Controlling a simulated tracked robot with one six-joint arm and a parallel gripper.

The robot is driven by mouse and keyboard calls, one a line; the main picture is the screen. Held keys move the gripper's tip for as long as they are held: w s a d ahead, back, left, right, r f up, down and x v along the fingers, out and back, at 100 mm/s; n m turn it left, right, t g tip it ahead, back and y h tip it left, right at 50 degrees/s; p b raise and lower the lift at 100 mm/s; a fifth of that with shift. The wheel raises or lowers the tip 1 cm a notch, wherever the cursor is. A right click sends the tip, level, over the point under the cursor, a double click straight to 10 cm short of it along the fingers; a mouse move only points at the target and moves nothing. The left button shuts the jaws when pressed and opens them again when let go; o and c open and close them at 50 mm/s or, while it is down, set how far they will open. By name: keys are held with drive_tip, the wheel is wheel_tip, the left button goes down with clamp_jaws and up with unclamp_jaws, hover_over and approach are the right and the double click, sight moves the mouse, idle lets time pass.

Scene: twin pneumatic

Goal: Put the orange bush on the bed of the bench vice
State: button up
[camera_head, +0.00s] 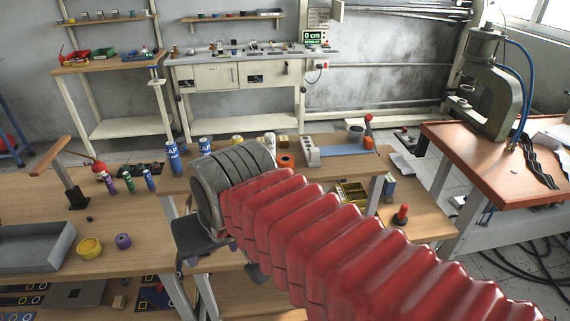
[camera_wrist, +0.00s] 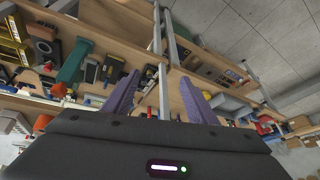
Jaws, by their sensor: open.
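A small orange bush (camera_head: 286,160) stands on the far wooden bench, right of my wrist in the head view. An orange piece (camera_wrist: 42,122), which looks like the same bush, shows at the left in the wrist view. Right of the bush is what looks like the bench vice: a flat blue bed (camera_head: 342,150) beside a white block, with a grey round part behind. In the head view my arm hides the fingers.
A yellow ring (camera_head: 89,248), a purple ring (camera_head: 124,241) and a grey tray (camera_head: 35,247) lie nearer. A green press (camera_head: 492,85) stands on the right table. Floor shows between the benches.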

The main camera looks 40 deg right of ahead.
drive_tip(key=w+d+r+m+y, duration=0.1)
drive_tip(key=d+r+m, duration=0.4)
drive_tip(key=d+m, duration=0.4)
drive_tip(key=w+d+r+m+g, duration=0.1)
drive_tip(key=d+r+m, duration=0.5)
drive_tip(key=d+m, duration=0.2)
drive_tip(key=w+d+r+m+y, duration=0.1)
drive_tip(key=w+d+r+m, duration=0.1)
drive_tip(key=d+r+m, duration=0.3)
drive_tip(key=d+m, duration=0.4)
drive_tip(key=d, duration=0.3)
drive_tip(key=shift+r+m+y, duration=0.15)
drive_tip(key=shift+m+y, duration=0.15)
hover_over(288, 156)
drive_tip(key=s, duration=0.2)
drive_tip(key=f, duration=0.8)
drive_tip(key=shift+s+d, duration=0.2)
drive_tip(key=shift+g, duration=0.3)
drive_tip(key=shift+x, duration=2.65)
